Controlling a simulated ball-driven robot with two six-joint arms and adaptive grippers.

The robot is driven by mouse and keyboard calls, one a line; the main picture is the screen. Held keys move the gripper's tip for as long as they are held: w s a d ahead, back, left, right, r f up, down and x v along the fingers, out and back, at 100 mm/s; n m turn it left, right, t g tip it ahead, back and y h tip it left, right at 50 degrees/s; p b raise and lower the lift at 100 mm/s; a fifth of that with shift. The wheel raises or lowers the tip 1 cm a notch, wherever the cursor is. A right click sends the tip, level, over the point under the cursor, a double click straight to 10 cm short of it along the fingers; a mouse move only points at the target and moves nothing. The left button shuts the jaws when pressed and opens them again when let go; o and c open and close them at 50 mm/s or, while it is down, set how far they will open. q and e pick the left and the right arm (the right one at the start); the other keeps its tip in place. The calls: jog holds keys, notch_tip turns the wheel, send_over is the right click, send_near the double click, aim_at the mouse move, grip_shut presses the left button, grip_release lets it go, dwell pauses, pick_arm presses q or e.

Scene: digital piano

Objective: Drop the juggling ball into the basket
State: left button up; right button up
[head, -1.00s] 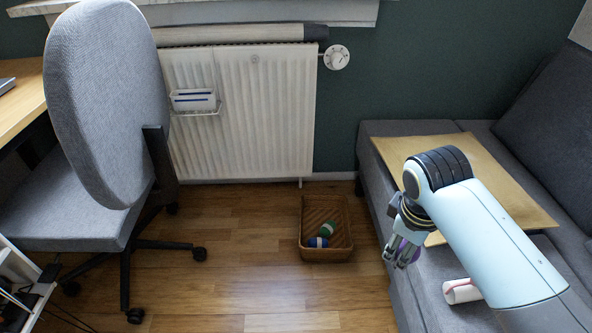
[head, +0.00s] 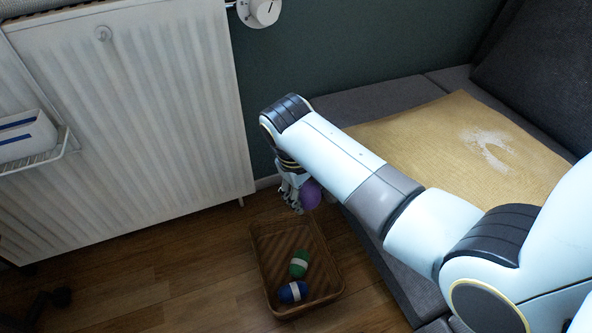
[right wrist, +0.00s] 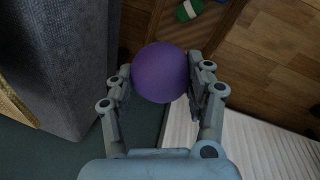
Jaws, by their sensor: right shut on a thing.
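A purple juggling ball (right wrist: 160,72) is held between the fingers of my right gripper in the right wrist view. In the head view the ball (head: 311,194) shows beside my right gripper (head: 296,204), partly hidden by the fingers and arm. The gripper is shut on it, close to the far edge of the brown basket (head: 259,268), at a height I cannot tell exactly. The basket stands on the wooden floor and holds a green ball (head: 299,264) and a blue ball (head: 293,292), each with a white band. My left gripper is not in view.
A grey sofa (head: 385,95) with a tan mat (head: 440,135) lies right of the basket. A white radiator (head: 125,110) with a small rack stands to the left, on the green wall. The wooden floor (head: 170,275) left of the basket is clear.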

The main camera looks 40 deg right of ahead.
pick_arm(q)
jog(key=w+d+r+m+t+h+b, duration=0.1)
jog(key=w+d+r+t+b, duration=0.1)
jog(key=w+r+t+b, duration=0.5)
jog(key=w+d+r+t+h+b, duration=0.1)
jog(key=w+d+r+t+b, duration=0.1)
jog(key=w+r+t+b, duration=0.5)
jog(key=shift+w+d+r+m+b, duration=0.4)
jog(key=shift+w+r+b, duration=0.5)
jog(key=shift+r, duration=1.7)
pick_arm(e)
notch_tip(320, 180, down, 23)
jog(key=a+m+g, duration=0.1)
jog(key=m, duration=0.3)
jog(key=shift+a+m, duration=0.25)
jog(key=shift+m, duration=0.05)
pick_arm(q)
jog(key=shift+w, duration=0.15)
pick_arm(e)
jog(key=o, duration=1.3)
jog(key=shift+r, duration=0.1)
